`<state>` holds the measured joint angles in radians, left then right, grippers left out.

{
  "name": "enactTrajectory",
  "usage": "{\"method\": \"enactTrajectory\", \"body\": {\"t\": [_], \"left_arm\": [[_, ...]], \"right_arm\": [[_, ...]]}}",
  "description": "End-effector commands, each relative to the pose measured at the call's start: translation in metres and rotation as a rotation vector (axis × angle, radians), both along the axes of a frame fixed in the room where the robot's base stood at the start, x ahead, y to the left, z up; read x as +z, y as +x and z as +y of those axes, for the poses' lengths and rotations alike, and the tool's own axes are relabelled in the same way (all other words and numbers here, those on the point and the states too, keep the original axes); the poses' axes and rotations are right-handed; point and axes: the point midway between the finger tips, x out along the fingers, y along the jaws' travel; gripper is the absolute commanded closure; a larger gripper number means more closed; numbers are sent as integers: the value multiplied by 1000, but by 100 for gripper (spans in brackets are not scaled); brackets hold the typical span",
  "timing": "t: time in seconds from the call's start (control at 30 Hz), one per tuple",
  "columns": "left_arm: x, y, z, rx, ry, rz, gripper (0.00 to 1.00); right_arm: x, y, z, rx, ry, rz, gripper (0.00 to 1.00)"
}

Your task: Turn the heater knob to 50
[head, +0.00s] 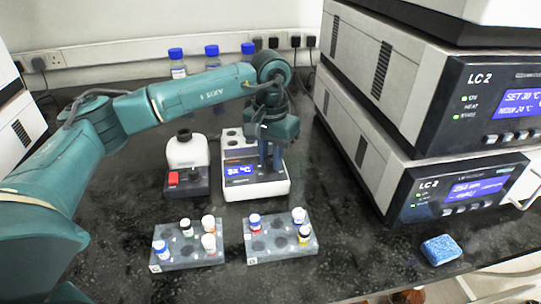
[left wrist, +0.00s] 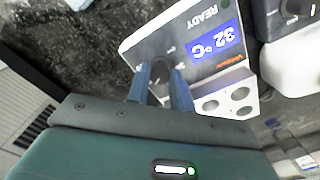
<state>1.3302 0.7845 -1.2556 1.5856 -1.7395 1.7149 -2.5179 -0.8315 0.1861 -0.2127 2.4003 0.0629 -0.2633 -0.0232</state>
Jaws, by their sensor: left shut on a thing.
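The heater (head: 250,191) is a white block with a dark top and round wells, standing near the middle of the bench. Its blue display (head: 238,170) reads 32 °C with READY beside it in the left wrist view (left wrist: 216,45). My left gripper (head: 270,166) reaches down onto the right part of the heater's top panel. In the left wrist view its blue fingers (left wrist: 162,78) are closed around the knob's place beside the display. The knob is mostly hidden between the fingers, and its setting cannot be read. My right gripper is not in view.
Two grey racks (head: 178,264) (head: 282,254) with capped vials stand in front. Blue-capped bottles (head: 178,70) are behind. Stacked LC units (head: 398,190) and a blue sponge (head: 440,250) are at right.

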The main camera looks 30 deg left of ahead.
Motion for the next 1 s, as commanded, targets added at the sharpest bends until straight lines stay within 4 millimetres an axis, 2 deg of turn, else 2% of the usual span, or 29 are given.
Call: {"method": "enactTrajectory", "body": {"t": [0.33, 0.37, 0.63, 0.87, 1.0], "left_arm": [[1, 1, 0, -1, 0, -3, 100], [1, 1, 0, -1, 0, -3, 77], [1, 0, 0, 0, 0, -1, 56], [1, 0, 0, 0, 0, -1, 56], [12, 1, 0, 0, 0, -3, 56]], "right_arm": [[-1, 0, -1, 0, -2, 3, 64], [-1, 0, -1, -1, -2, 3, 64], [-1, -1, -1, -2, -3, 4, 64], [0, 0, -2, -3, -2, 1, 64], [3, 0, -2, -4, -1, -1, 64]]}}
